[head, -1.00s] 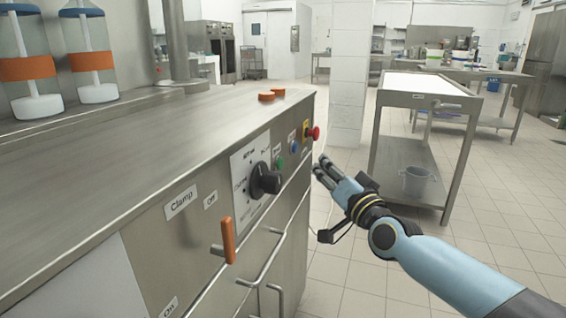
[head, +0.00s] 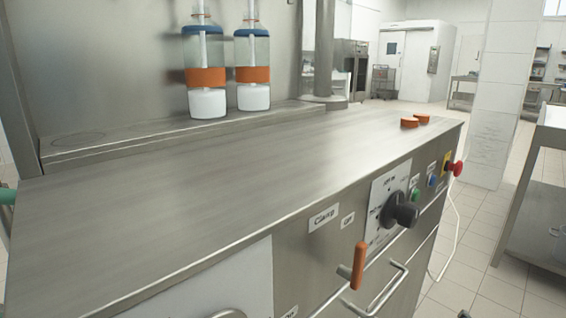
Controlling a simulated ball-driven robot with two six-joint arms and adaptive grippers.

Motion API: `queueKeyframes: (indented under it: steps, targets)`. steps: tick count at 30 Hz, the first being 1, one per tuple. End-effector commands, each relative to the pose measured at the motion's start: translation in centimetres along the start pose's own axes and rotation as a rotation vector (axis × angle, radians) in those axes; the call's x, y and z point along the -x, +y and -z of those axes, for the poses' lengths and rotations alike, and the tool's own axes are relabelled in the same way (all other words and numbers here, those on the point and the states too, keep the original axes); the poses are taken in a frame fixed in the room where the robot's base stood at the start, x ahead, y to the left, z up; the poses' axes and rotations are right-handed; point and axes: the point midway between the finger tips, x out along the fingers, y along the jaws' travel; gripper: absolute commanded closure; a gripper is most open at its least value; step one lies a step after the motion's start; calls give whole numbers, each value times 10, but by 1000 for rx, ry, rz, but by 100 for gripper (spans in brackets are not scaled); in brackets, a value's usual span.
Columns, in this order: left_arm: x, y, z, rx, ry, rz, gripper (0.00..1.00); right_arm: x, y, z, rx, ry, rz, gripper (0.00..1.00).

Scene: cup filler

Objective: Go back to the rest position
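The steel cup filler machine (head: 200,170) fills most of the head view. On its front are the orange-handled Clamp lever (head: 359,266), a black dial (head: 402,209), green and blue buttons, and a red stop knob (head: 457,168) on yellow. The orange lever points upward. Neither gripper can be made out in the head view. A tiny dark shape at the bottom edge, right of the lever, is too small to identify. A green piece at the far left edge is cut off and cannot be identified.
Two bottles with orange bands (head: 206,77) stand at the back of the machine top. A steel table (head: 540,190) is at the right edge. Tiled floor lies between machine and table.

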Motion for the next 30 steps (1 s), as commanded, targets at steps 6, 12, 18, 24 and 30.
queueKeyframes:
  steps: [6, 12, 18, 24, 30]
  targets:
    - [1, 0, 0, 0, 0, 0, 60, 75, 83, -151, 165, -340, -167, 100]
    - [2, 0, 0, 0, 1, 0, 60, 183, 144, -267, 324, -682, -267, 100]
    - [2, 0, 0, 0, 1, 0, 60, 301, 184, -343, 477, -1008, -311, 100]
    - [2, 0, 0, 0, 1, 0, 60, 368, 207, -368, 595, -1208, -313, 100]
    - [2, 0, 0, 0, 1, 0, 60, 378, 212, -369, 635, -1254, -304, 100]
